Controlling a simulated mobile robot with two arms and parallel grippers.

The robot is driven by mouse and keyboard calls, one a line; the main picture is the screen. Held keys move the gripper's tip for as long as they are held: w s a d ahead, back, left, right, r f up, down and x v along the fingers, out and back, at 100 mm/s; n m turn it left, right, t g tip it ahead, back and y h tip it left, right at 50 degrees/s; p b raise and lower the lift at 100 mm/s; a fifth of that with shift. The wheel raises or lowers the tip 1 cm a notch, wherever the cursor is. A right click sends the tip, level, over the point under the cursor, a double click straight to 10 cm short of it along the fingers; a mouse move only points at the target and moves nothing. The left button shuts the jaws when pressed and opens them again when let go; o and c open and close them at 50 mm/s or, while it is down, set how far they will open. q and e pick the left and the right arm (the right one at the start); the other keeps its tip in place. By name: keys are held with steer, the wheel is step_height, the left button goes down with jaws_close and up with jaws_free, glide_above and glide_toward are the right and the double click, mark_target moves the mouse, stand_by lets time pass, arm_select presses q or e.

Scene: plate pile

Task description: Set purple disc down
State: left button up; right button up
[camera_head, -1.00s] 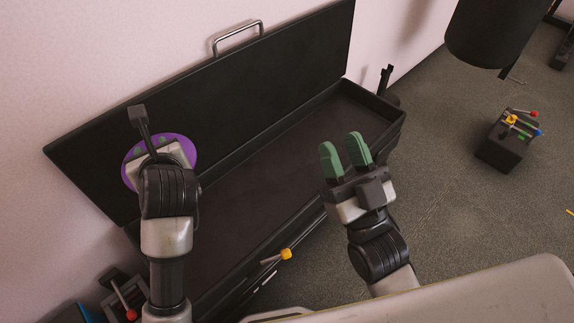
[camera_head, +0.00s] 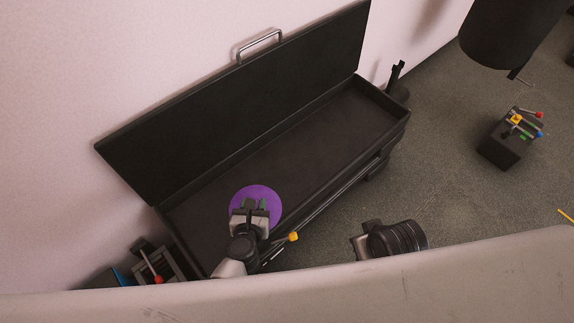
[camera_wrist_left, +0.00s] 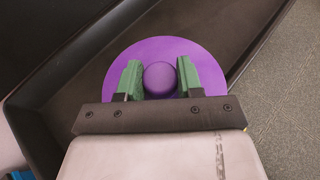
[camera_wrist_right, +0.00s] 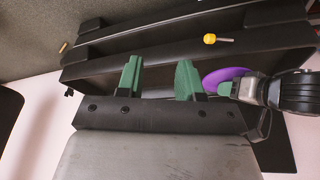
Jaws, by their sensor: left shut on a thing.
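The purple disc (camera_head: 264,193) has a round knob and is over the near left part of the open black case (camera_head: 325,130). My left gripper (camera_wrist_left: 160,75) is shut on the disc's knob, with a green finger on each side. I cannot tell whether the disc touches the case floor. The disc also shows at the right of the right wrist view (camera_wrist_right: 213,79). My right gripper (camera_wrist_right: 160,72) is open and empty in its own wrist view. Its fingers are hidden in the head view.
The case lid (camera_head: 240,90) leans up against the wall. A yellow-knobbed piece (camera_head: 293,237) is at the case's near edge. A black block (camera_head: 505,146) with coloured knobs stands on the floor at right. The case's right half is clear.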

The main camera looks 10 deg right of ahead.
mark_target(233, 205)
arm_select(q)
steer(key=shift+s, duration=0.1)
arm_select(e)
steer(key=shift+s, duration=0.1)
